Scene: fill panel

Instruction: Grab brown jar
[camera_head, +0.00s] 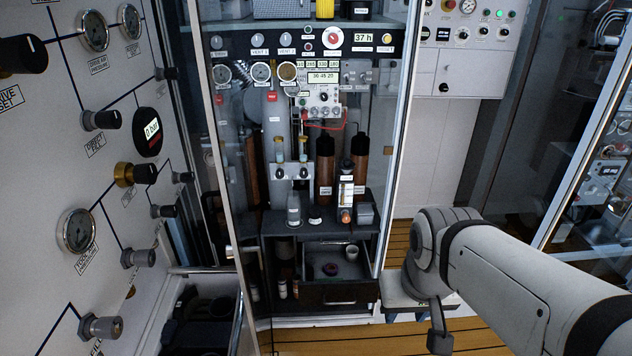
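Two tall brown jars with black tops and white labels stand side by side in the cabinet. The left brown jar (325,172) shows most of its body. The right brown jar (360,150) is partly hidden low down by a small labelled item in front of it. The picture does not show which one the task means. My arm (500,268) comes in from the lower right, its joint in front of and right of the cabinet. I cannot make out any gripper fingers. Both jars stand apart from the arm.
An open drawer (340,292) juts out below the jars, holding a small cup and a dark round item. A clear bottle (294,210) stands on the dark ledge. A gauge panel (80,150) fills the left side. A glass-fronted cabinet stands right.

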